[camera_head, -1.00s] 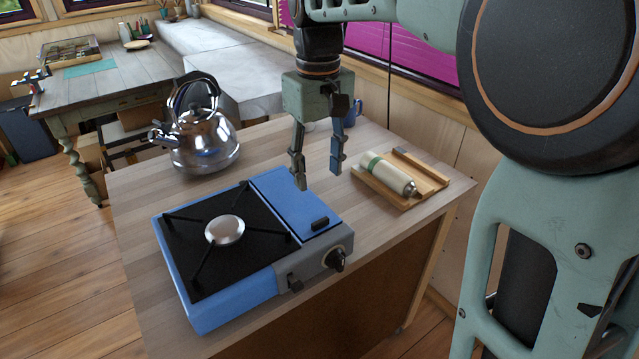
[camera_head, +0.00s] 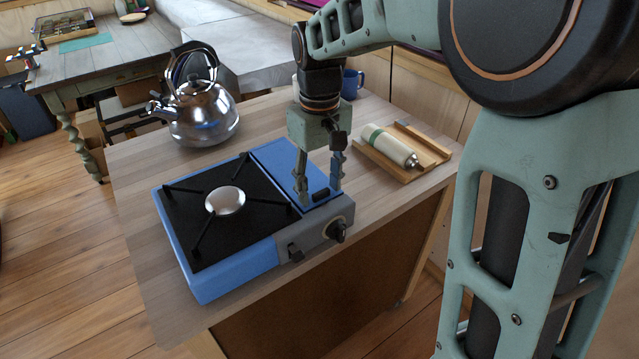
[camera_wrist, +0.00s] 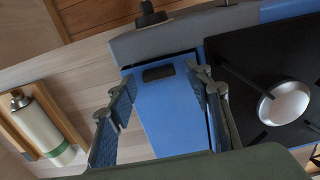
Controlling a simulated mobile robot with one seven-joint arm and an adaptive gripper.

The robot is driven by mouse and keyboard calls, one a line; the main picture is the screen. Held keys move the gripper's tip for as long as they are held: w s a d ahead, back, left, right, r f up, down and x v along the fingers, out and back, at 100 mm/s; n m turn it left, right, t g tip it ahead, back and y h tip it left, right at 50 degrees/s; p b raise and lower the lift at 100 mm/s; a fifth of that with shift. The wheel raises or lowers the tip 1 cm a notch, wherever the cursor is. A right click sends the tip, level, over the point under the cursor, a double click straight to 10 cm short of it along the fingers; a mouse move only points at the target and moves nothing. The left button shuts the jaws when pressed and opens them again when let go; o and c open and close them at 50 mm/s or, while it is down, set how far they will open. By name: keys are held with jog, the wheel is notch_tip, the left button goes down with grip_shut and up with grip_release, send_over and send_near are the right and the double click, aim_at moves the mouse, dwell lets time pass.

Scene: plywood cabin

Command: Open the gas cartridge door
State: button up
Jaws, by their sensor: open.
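The gas cartridge door is the blue lid (camera_head: 283,165) on the right part of the blue camping stove (camera_head: 222,288). It lies shut, with a dark handle (camera_head: 321,195) near its front end. In the wrist view the lid (camera_wrist: 168,115) runs between my fingers, with the dark handle (camera_wrist: 158,73) just beyond the fingertips. My gripper (camera_head: 320,197) is open and empty, pointing down over the front of the lid. Its fingertips are on either side of the handle; I cannot tell whether they touch the lid. It also shows in the wrist view (camera_wrist: 155,92).
A green and white gas cartridge (camera_head: 389,146) lies on a wooden holder (camera_head: 427,153) to the right. A steel kettle (camera_head: 203,115) stands behind the stove. A blue mug (camera_head: 351,84) is at the back. The stove's knob (camera_head: 336,230) faces the front. Bare counter lies left of the stove.

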jog(key=shift+c, duration=0.4)
grip_shut()
jog(key=shift+r, duration=0.1)
